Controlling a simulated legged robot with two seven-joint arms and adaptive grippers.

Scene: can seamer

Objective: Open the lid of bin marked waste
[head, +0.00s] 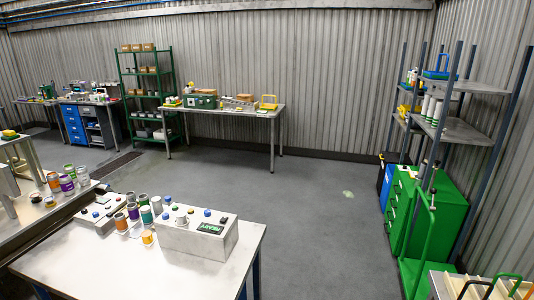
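I cannot make out a bin with a readable waste marking. A blue box-like object (387,184) with a dark side stands on the floor at the right wall, partly hidden by a green drawer cabinet (437,212). I cannot tell whether it is a bin or has a lid. Neither of my grippers is in view.
A white table (100,262) with a grey control box (197,237) and several cans fills the near left. A grey metal shelf rack (465,130) and a green trolley (414,275) stand at right. The grey floor in the middle is clear.

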